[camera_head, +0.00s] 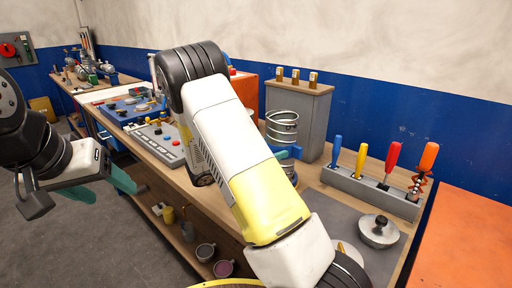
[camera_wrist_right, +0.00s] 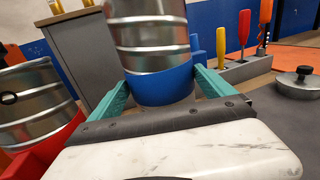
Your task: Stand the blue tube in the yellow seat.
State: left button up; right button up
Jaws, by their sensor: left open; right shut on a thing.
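The blue tube (camera_wrist_right: 160,82), a ribbed metal duct with a blue band at its lower end, is between the teal fingers of my right gripper (camera_wrist_right: 160,88), which is shut on the band. In the head view the tube (camera_head: 282,124) stands roughly upright beyond my right forearm, which hides part of it. My left gripper (camera_head: 103,186) is open and empty, left of the bench and away from the tube.
Another metal duct (camera_wrist_right: 36,105) stands tilted in a red seat (camera_wrist_right: 58,143), left in the wrist view. A grey rack (camera_head: 370,188) of coloured-handled tools and a grey knobbed lid (camera_head: 378,231) are to the right. A grey cabinet (camera_head: 303,115) stands behind the tube.

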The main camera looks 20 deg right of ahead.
jog(key=shift+f, duration=2.05)
jog(key=o, duration=1.5)
